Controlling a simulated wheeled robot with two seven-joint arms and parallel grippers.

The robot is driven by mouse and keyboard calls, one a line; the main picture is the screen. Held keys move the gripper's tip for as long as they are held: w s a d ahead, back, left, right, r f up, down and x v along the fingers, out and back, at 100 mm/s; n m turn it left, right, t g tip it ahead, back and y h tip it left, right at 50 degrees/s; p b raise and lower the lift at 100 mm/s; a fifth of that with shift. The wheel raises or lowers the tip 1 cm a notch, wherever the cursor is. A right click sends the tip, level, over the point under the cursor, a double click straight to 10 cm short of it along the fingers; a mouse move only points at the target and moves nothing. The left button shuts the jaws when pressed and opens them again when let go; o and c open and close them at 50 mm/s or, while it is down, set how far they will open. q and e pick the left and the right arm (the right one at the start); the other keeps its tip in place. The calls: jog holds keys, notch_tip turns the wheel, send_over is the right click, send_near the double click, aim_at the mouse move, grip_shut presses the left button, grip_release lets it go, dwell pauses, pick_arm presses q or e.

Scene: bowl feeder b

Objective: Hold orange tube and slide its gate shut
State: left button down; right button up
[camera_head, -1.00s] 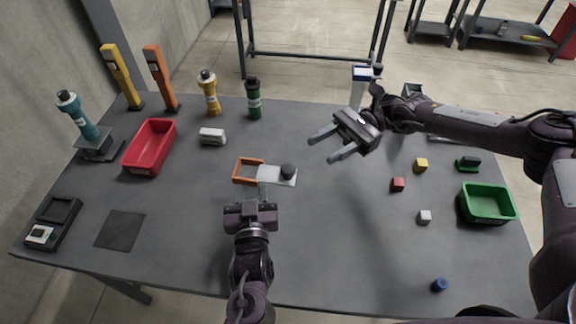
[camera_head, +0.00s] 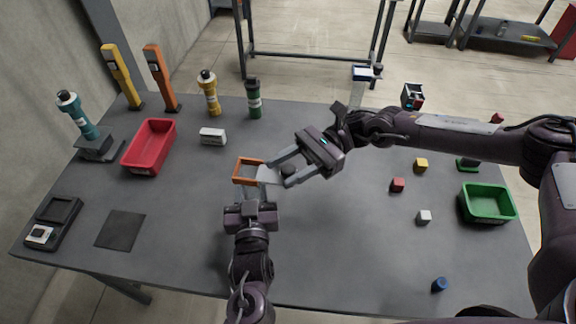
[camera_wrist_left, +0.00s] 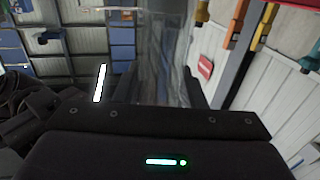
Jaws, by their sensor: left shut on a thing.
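The orange tube shows as an orange rectangular rim (camera_head: 236,171) above the table, with a see-through body under it. In the left wrist view the clear body (camera_wrist_left: 178,55) stands between dark fingers. Its gate is a pale flat plate (camera_head: 266,177) with a dark round knob (camera_head: 289,169), and it sticks out to the right of the rim. My left gripper (camera_head: 256,190) is shut on the tube from the front. My right gripper (camera_head: 277,174) is open, its fingers on either side of the knob, with visible gaps. Part of the plate is hidden by a finger.
A red bin (camera_head: 150,146), yellow bottle (camera_head: 210,94) and green bottle (camera_head: 254,98) stand behind and left. Small cubes and a green bin (camera_head: 488,202) lie to the right. The table front between my left arm and the blue cylinder (camera_head: 439,285) is clear.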

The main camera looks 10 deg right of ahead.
aim_at(267, 173)
grip_shut()
jog(key=shift+w+a, duration=0.3)
jog(key=shift+a, duration=0.4)
jog(key=shift+w+a, duration=0.3)
jog(key=shift+a, duration=0.45)
jog(key=shift+w+a, duration=0.3)
jog(key=shift+a, duration=0.4)
pick_arm(q)
jog(key=shift+d, duration=0.1)
pick_arm(e)
jog(key=shift+d, duration=0.1)
jog(key=shift+o, duration=0.7)
grip_release()
jog(key=v, duration=1.2)
